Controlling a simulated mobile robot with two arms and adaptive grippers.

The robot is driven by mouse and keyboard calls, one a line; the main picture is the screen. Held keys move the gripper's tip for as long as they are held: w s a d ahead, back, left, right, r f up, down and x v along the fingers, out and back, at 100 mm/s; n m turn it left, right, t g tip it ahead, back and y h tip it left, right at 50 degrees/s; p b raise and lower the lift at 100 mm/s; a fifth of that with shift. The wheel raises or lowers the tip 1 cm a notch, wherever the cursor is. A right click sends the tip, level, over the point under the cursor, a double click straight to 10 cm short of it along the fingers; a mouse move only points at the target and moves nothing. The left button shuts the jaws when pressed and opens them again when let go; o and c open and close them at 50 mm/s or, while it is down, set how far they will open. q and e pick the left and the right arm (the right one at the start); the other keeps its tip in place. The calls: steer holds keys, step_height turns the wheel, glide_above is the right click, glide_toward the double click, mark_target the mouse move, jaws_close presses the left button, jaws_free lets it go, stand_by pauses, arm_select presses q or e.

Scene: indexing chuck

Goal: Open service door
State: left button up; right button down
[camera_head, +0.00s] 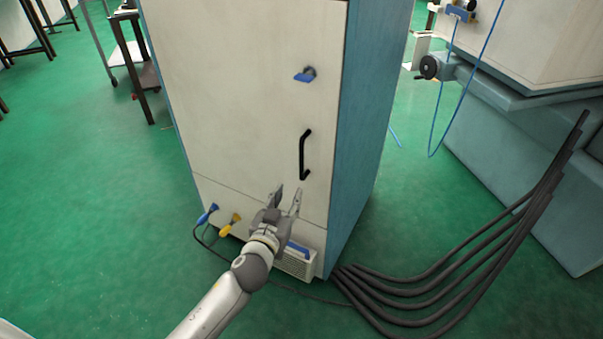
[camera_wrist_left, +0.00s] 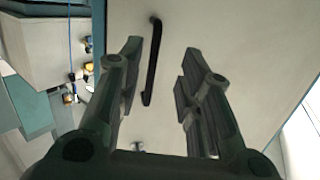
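The service door (camera_head: 245,95) is the pale front panel of a tall cabinet with blue sides, and it looks shut. A black bar handle (camera_head: 304,155) stands upright near its right edge. A blue latch lever (camera_head: 305,75) sits above the handle. My left gripper (camera_head: 286,196) is in front of the door, below the handle, with its fingers apart and nothing between them. My right gripper is not in view.
Blue (camera_head: 207,214) and yellow (camera_head: 231,224) plugs sit low on the cabinet, left of my gripper. Thick black cables (camera_head: 430,290) run over the floor at the right towards a blue-grey machine (camera_head: 510,150). Green floor (camera_head: 100,200) at the left is clear.

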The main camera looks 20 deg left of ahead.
arm_select(q)
steer(key=t, duration=0.1)
glide_toward(301, 159)
steer(key=w, duration=0.9)
steer(key=shift+w+f+b, duration=0.15)
steer(key=shift+b, duration=0.25)
steer(key=shift+w, duration=0.65)
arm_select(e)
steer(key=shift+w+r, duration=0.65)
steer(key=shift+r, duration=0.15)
arm_select(q)
jaws_close()
